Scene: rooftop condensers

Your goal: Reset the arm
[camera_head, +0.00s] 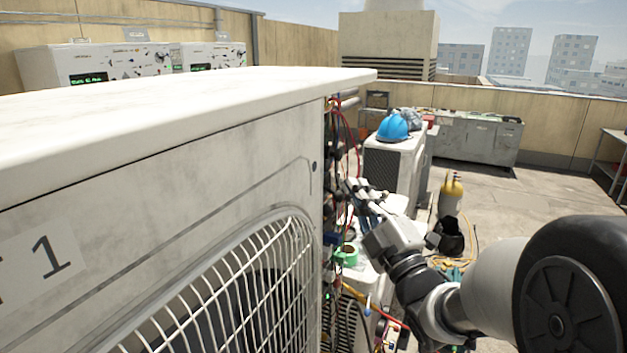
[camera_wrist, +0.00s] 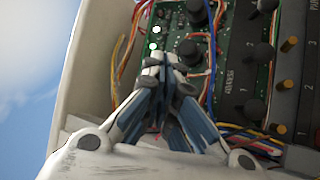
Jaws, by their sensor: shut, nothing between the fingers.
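My gripper (camera_wrist: 165,62) is shut, with its fingertips together and nothing between them. In the wrist view the tips are in front of a green circuit board (camera_wrist: 228,60) with black knobs, white round spots and coloured wires; I cannot tell whether they touch it. In the head view my gripper (camera_head: 352,187) reaches from the right to the open wired side of the large white condenser (camera_head: 150,160) marked 1. That side's wiring (camera_head: 337,150) is seen edge-on, and the condenser's body hides most of it.
The condenser's top edge and fan grille (camera_head: 250,290) fill the left. A smaller unit (camera_head: 395,165) with a blue helmet (camera_head: 393,127) stands behind my arm. A green tape roll (camera_head: 346,254) lies below my gripper. Floor is open farther back.

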